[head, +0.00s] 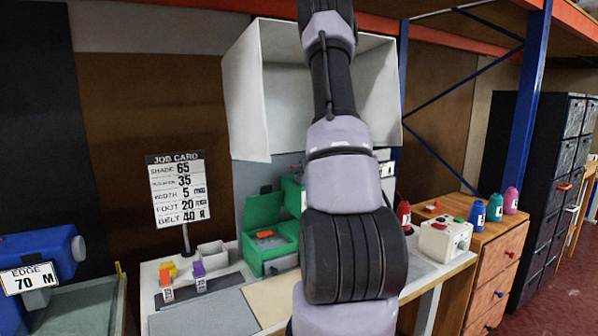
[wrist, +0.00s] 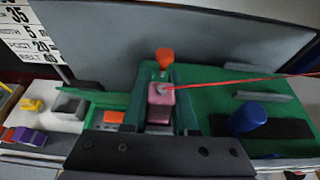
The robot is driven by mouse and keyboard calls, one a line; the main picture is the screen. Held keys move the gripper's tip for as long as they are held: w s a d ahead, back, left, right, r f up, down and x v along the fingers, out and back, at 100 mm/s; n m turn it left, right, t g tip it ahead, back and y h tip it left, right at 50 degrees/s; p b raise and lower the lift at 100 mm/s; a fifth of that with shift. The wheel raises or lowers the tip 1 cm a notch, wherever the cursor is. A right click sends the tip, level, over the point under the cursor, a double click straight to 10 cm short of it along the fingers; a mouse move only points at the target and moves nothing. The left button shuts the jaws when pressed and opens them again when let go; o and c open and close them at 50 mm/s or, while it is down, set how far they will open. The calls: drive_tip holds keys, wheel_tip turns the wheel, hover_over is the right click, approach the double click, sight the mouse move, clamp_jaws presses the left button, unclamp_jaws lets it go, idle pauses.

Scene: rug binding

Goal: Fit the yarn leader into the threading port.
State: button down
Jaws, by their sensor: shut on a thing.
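In the wrist view my gripper (wrist: 160,92) is shut on a small pink block, the yarn leader (wrist: 160,104), held between its two dark fingers. A red yarn (wrist: 250,81) runs from the leader to the right edge. The green machine (wrist: 215,83) lies behind and around it, with an orange knob (wrist: 165,58) just beyond the fingertips. I cannot pick out the threading port, or tell whether the leader touches the machine. In the head view my arm hides the gripper and leader; part of the green machine (head: 262,212) shows left of the arm.
A blue knob (wrist: 247,117) stands at the machine's right. A job card (head: 180,190) stands at the bench's left, near yellow and purple pieces. A white box (head: 445,238) and several yarn cones (head: 495,206) stand right. A pale hood (head: 250,90) hangs above.

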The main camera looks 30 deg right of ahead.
drive_tip(key=c, duration=0.7)
unclamp_jaws()
drive_tip(key=shift+f, duration=0.1)
drive_tip(key=shift+s+r, duration=0.25)
drive_tip(key=shift+r, duration=0.05)
drive_tip(key=v, duration=1.1)
drive_tip(key=shift+s, duration=0.25)
